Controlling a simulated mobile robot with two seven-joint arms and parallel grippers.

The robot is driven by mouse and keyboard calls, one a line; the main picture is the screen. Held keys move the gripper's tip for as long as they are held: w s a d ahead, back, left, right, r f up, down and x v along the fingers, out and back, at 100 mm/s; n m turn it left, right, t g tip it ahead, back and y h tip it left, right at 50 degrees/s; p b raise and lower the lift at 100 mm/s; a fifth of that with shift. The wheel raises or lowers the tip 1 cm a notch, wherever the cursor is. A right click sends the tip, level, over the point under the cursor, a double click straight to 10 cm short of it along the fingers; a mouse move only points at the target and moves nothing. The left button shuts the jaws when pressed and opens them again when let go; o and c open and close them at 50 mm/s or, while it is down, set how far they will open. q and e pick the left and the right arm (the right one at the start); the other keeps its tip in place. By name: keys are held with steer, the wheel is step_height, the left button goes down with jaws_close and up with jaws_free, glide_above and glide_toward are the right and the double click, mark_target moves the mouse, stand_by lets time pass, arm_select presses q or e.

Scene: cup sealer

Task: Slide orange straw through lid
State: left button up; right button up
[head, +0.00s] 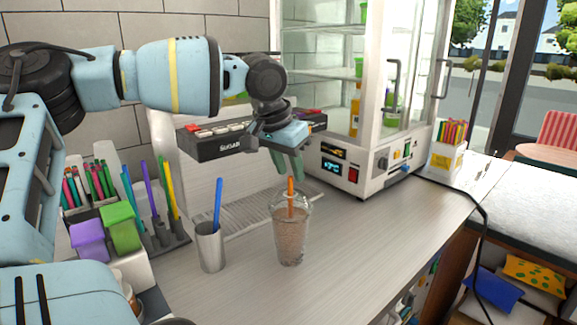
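A clear cup (291,245) with a brownish drink and a clear lid (305,202) stands upright on the counter. The orange straw (290,188) stands nearly upright at the lid, its upper end above it and its lower part seen within the cup's top. My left gripper (289,170) hangs from the upper left with its green fingers pointing down, just above and behind the straw's upper end. I cannot tell whether the fingers touch the straw or how far apart they are. My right gripper is not in view.
A metal cup (210,248) with a blue straw (217,205) stands left of the drink. Straw holders (165,235) and purple and green boxes (120,228) are farther left. A sealer machine (217,140) and a glass cabinet (345,165) stand behind.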

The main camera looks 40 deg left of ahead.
arm_select(q)
steer(key=v, duration=0.8)
steer(key=shift+f, duration=0.15)
stand_by(1.0)
